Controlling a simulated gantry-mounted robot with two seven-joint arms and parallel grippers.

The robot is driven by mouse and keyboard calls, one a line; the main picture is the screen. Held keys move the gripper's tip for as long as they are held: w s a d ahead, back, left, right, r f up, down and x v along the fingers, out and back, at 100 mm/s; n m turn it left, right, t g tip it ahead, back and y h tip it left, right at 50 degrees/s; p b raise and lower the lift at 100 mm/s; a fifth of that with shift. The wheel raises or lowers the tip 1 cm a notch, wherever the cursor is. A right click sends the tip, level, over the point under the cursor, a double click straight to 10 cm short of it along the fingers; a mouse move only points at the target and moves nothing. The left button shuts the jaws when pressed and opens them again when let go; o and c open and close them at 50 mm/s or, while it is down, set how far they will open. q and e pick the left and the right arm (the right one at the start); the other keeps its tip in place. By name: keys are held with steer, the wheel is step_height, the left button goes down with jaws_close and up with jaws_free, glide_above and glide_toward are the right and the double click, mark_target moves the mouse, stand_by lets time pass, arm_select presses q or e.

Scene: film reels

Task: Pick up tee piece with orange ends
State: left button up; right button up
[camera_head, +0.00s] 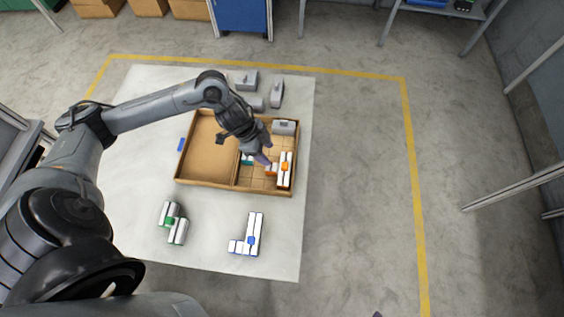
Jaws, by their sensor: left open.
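The tee piece with orange ends (287,168) is white with orange parts and lies in the right part of a shallow cardboard box. Its long side runs up and down in the picture. My left gripper (263,160) reaches down into the box from above, just left of this piece, close to its orange part. The gripper is open. Whether it touches the piece cannot be told. The gripper and wrist hide part of the box floor.
The cardboard box (205,186) has an empty left part. A grey piece (284,127) lies in its top right corner. Grey pieces (277,93) lie beyond it. A green-marked piece (174,222) and a blue-marked piece (248,236) lie in front on the pale mat (210,255).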

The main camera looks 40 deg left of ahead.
mark_target(280, 168)
arm_select(q)
steer(key=x, duration=0.4)
steer(key=shift+w+d+b, duration=0.15)
steer(key=shift+w+b, duration=0.15)
steer(key=shift+b+x, duration=0.4)
steer(key=shift+x, duration=2.7)
steer(key=shift+w, duration=0.1)
steer(key=shift+c, duration=0.4)
jaws_close()
